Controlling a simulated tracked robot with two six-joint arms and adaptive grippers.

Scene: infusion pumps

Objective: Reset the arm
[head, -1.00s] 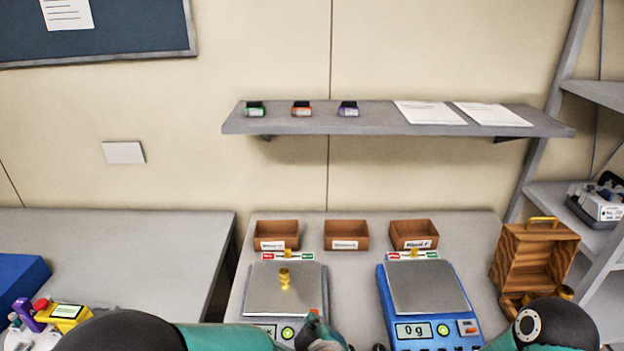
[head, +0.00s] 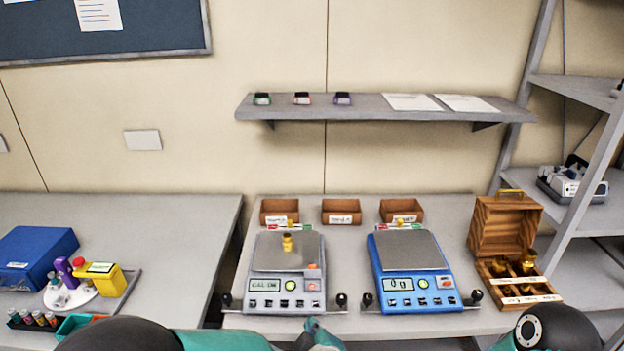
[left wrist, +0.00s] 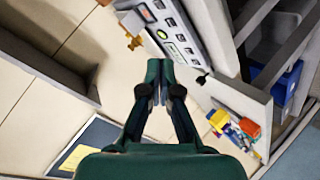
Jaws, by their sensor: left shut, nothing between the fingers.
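My left gripper (head: 318,334) shows at the bottom edge of the head view, in front of the grey balance (head: 290,285) and apart from it. In the left wrist view its fingers (left wrist: 157,75) are together with nothing between them. My left arm, green and black, comes in from the lower left. Part of my right arm (head: 555,330) shows at the lower right; its gripper is out of view. A brass weight (head: 287,243) stands on the grey balance's pan. The blue balance (head: 412,272) has an empty pan and reads 0 g.
Three brown trays (head: 341,212) stand behind the balances. An open wooden box (head: 510,245) with brass weights is on the right. A wall shelf (head: 375,109) is above. The left table holds a blue case (head: 36,255) and a yellow device (head: 98,278).

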